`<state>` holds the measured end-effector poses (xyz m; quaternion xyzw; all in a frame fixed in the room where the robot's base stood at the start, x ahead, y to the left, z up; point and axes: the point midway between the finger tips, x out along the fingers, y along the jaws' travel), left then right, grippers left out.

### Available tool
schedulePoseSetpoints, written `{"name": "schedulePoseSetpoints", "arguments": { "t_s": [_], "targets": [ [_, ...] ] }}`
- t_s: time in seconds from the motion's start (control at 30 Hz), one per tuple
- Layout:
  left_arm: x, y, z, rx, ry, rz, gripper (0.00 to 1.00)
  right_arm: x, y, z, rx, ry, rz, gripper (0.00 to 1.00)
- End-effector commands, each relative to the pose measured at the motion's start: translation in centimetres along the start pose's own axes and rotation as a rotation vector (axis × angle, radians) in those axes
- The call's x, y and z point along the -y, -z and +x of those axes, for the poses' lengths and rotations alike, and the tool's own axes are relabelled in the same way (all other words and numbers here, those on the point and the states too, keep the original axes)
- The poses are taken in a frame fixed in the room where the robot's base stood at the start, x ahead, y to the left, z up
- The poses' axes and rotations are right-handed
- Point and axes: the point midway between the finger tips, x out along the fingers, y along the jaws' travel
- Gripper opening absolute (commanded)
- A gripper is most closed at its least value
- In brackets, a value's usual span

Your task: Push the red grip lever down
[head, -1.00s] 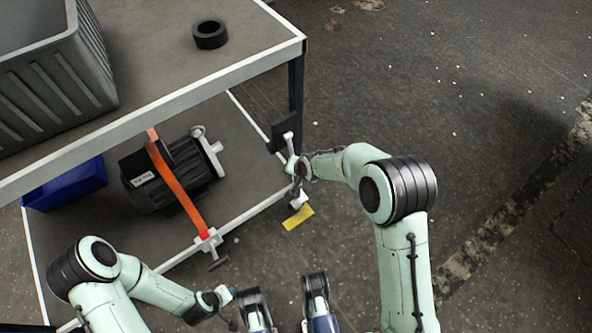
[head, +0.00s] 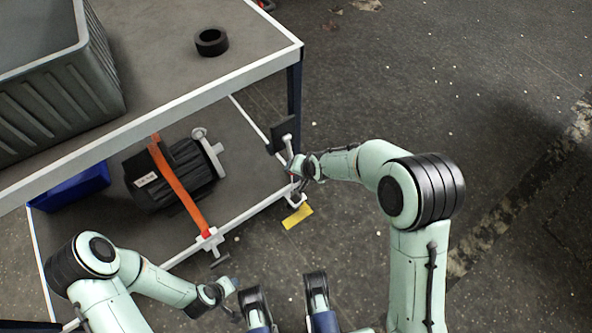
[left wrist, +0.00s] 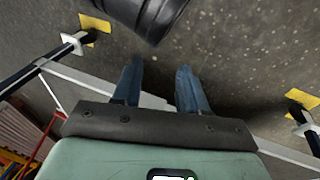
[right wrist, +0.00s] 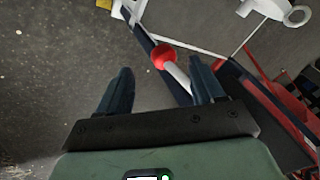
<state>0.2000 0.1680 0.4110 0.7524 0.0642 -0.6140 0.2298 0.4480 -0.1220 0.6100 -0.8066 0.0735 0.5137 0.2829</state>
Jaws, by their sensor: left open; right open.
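The red grip lever shows in the right wrist view as a round red knob (right wrist: 163,57) on a pale rod. My right gripper (right wrist: 160,68) is open, with the knob appearing between its fingertips and the rod close to the right-hand finger; contact cannot be told. In the head view my right wrist (head: 312,167) is beside the cart's right corner post, and the red knob cannot be made out there. My left gripper (left wrist: 160,75) is open and empty above the floor near the cart's lower front edge.
A dark motor (head: 170,178) under an orange strap (head: 180,185) lies on the lower shelf, beside a blue bin (head: 75,188). The upper shelf carries a grey crate (head: 60,90) and a black ring (head: 211,41). The floor to the right is clear.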

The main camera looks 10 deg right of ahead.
Motion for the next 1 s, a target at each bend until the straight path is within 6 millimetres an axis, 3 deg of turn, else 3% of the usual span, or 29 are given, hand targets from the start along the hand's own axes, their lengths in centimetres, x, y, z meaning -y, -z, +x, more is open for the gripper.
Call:
{"name": "schedulePoseSetpoints", "arguments": {
  "t_s": [0.03,0.1,0.3,1.0],
  "targets": [
    [-0.2,-0.8,-0.8,0.024,-0.001,0.001,0.43,0.1,0.1,-1.6,-0.001,0.001,0.001,0.67],
    [-0.4,-1.6,-1.4,0.047,-0.002,0.003,0.43,0.1,0.1,-2.9,0.0,0.001,0.001,0.67],
    [-0.8,-3.2,-2.6,0.098,-0.005,0.007,0.43,0.0,-0.1,-5.3,0.002,-0.002,0.001,0.67],
    [-0.8,-3.7,-2.7,0.112,-0.005,0.007,0.43,-0.3,-0.2,-5.7,0.005,-0.005,0.0,0.67]
  ]
}}
